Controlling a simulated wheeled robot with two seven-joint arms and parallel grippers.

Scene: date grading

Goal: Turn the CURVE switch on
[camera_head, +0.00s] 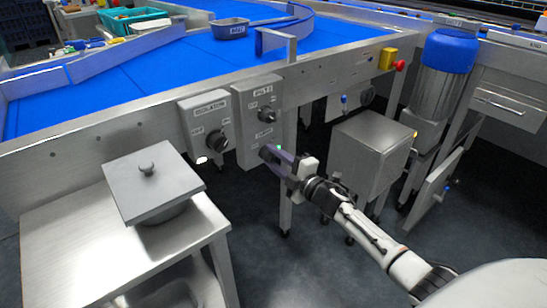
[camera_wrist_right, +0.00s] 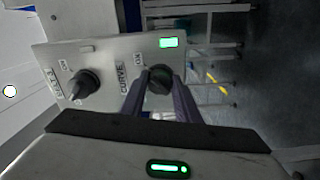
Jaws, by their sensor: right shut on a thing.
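The CURVE switch (camera_wrist_right: 160,76) is a dark round knob on a grey switch box (camera_head: 257,108), below another knob in the head view. The CURVE label (camera_wrist_right: 122,78) shows beside it in the wrist view. A green lamp (camera_wrist_right: 168,42) is lit on the box near this knob. My right gripper (camera_head: 268,152) reaches the lower part of the box and hides the CURVE knob in the head view. In the wrist view its two fingers (camera_wrist_right: 160,90) are shut on the knob, one on each side. Which way the knob points is unclear. My left gripper is out of view.
A second dark knob (camera_wrist_right: 83,84) sits beside CURVE on the same box. The ISOLATOR box (camera_head: 203,128) is at its left. A steel table (camera_head: 75,240) with a lidded pot stands front left. A steel cabinet (camera_head: 365,155) stands right of the gripper. The blue belt (camera_head: 130,85) runs above.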

